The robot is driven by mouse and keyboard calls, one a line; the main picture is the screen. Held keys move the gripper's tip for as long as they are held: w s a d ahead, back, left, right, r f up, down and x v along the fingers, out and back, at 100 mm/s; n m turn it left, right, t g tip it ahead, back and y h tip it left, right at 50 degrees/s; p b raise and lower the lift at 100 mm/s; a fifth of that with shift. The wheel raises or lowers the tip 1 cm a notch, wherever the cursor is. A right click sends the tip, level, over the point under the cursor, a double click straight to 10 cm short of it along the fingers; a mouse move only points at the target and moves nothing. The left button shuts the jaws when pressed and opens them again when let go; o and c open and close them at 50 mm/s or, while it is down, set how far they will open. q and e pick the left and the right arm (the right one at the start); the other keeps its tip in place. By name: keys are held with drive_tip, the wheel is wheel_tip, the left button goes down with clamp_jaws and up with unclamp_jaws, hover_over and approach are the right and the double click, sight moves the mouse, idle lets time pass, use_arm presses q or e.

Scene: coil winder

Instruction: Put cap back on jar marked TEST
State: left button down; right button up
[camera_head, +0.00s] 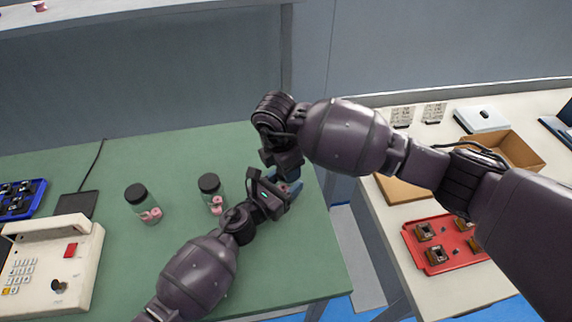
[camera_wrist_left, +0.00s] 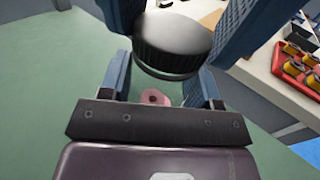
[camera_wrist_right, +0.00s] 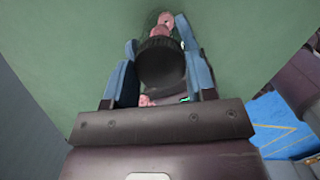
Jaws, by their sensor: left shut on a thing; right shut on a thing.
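A black ribbed cap (camera_wrist_left: 172,45) shows in the left wrist view above a clear jar (camera_wrist_left: 178,92) with a pink coil inside. My left gripper (camera_head: 280,194) is shut around the jar's body. My right gripper (camera_head: 291,184) comes from above and is shut on the cap, which shows between its blue fingers in the right wrist view (camera_wrist_right: 160,62). The cap is at the jar's mouth; I cannot tell whether it is seated. The arms hide most of the jar in the head view. No TEST marking is readable.
Two black-capped jars with pink coils, one at left (camera_head: 148,212) and one in the middle (camera_head: 210,190), stand on the green table (camera_head: 110,240). A phone-like device (camera_head: 50,265) is at left. A red tray (camera_head: 440,240) and cardboard box (camera_head: 508,152) are on the right table.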

drive_tip(key=m, duration=0.5)
drive_tip(key=shift+a+g, duration=0.1)
drive_tip(key=shift+g, duration=0.2)
drive_tip(key=m, duration=0.5)
drive_tip(key=shift+w+g, duration=0.1)
drive_tip(key=shift+g, duration=0.3)
drive_tip(key=o, duration=0.9)
drive_tip(key=shift+r, duration=2.25)
